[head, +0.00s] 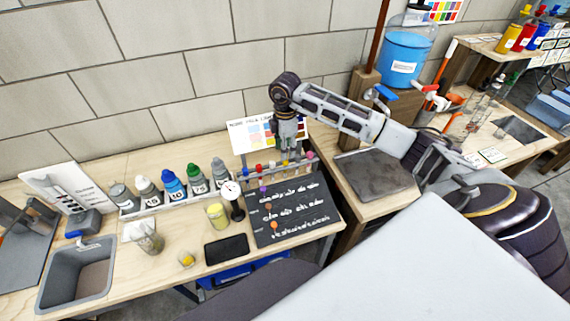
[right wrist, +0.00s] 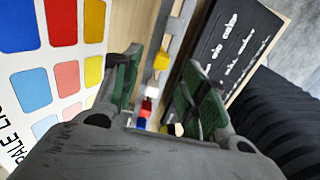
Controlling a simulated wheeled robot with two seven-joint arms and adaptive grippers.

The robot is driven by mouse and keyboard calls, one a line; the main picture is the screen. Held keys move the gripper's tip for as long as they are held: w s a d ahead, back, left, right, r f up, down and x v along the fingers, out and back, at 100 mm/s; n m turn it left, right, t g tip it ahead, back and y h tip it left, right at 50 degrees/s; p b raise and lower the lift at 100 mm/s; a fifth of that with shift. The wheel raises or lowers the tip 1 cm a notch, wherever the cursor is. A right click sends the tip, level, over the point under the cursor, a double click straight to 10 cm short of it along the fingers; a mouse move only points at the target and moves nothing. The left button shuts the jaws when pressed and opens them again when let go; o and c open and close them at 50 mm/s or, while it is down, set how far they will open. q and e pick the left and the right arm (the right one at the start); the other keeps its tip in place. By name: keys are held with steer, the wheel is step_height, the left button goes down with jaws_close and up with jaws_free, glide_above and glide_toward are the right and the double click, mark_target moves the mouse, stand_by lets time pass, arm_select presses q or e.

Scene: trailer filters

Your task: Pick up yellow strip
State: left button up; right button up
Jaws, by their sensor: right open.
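My right gripper (head: 288,152) reaches down over a narrow rack (head: 248,177) of small coloured pieces at the back of the bench. In the right wrist view the gripper (right wrist: 163,70) has its two green-lined fingers apart. A small yellow piece (right wrist: 162,61), likely the top of the yellow strip, shows in the gap between the fingers, toward their tips. I cannot tell whether they touch it. White, red and blue pieces show nearer the palm. In the head view the fingers partly hide the rack's middle. My left gripper is not in view.
A colour chart (head: 252,134) stands close behind the rack. A black board with white writing (head: 290,213) lies in front. Left are a dial gauge (head: 231,190), a yellow jar (head: 217,215), several bottles (head: 173,183) and a sink (head: 75,275). A grey tray (head: 373,173) lies right.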

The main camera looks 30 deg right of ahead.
steer(key=shift+s+a+f+p, duration=0.1)
steer(key=shift+f+p, duration=0.4)
steer(key=shift+f, duration=1.8)
steer(key=c, duration=0.8)
